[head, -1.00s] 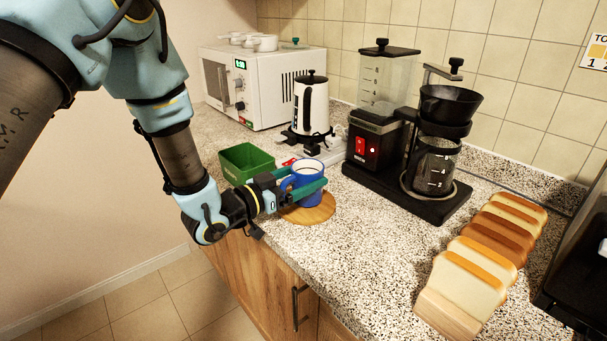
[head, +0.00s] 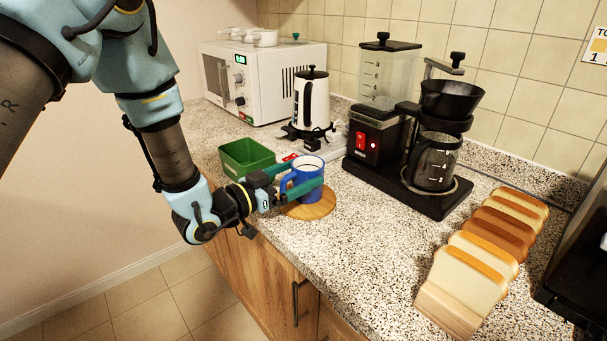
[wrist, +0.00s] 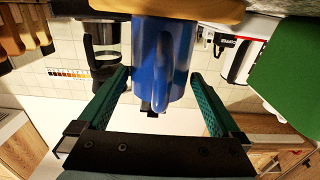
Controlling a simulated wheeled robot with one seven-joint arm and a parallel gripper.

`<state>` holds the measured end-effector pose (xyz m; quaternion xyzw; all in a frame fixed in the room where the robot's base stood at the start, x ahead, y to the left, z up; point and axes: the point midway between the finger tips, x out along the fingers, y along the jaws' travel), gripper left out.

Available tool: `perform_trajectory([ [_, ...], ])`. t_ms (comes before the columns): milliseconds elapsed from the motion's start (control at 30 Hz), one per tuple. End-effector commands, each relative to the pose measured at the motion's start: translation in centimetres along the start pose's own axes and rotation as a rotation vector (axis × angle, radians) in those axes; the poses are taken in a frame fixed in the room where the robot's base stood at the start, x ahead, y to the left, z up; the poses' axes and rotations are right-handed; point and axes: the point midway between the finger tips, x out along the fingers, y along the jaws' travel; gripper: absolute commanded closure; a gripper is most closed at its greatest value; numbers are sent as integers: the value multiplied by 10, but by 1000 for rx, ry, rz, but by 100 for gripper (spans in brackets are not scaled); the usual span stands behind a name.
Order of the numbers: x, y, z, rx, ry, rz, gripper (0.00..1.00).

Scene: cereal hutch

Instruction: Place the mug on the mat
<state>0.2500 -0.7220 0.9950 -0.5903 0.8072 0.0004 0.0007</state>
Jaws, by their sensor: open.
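The blue mug (head: 303,190) stands upright on the round wooden mat (head: 318,211) near the counter's front edge. Its handle points toward my gripper. My gripper (head: 305,188) is open, with one green finger on each side of the mug. The upside-down wrist view shows the mug (wrist: 178,60) between the spread fingers (wrist: 162,88), with a gap visible on each side, and the mat (wrist: 205,10) at the mug's base. The near finger hides part of the mug in the head view.
A green box (head: 247,156) stands close behind my gripper. A kettle (head: 312,103), a white microwave (head: 275,82) and a black coffee machine (head: 385,185) stand further back. Sliced bread (head: 485,250) sits at the right. The counter right of the mat is clear.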

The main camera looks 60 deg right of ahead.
Motion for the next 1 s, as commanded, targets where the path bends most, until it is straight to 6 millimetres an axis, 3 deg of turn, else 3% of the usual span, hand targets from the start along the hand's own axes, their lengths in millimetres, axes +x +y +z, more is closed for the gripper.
perform_trajectory([
  [200, -48, -1, 4, -1, 1, -5, 0],
  [433, -88, -1, 3, 0, 0, -3, 0],
  [600, -102, 0, 1, 0, 1, -1, 0],
  [867, -104, 0, 0, 0, 1, -2, 0],
  [1000, -114, -23, 3, 16, -56, -70, 0],
])
